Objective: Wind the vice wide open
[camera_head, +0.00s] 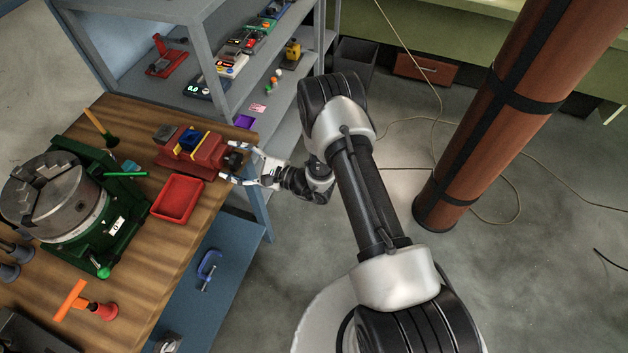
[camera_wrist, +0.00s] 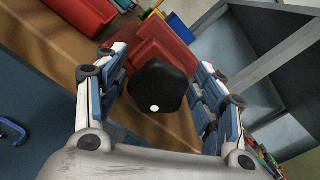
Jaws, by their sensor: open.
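The red vice (camera_head: 196,155) sits near the right edge of the wooden bench top. Blue and yellow parts show at its jaws, and it also shows in the wrist view (camera_wrist: 163,45). Its dark lobed knob (camera_head: 234,158) faces my gripper. In the wrist view the black knob (camera_wrist: 157,88) has a white dot and lies between my fingers. My gripper (camera_head: 228,162) is open, with a finger on each side of the knob and a visible gap to it. I cannot tell how far the vice jaws are apart; they are partly hidden.
A red tray (camera_head: 178,198) lies on the bench just in front of the vice. A green rotary chuck (camera_head: 60,200) stands to the left. A grey shelf unit (camera_head: 213,60) rises behind. A blue clamp (camera_head: 208,268) lies on the lower shelf.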

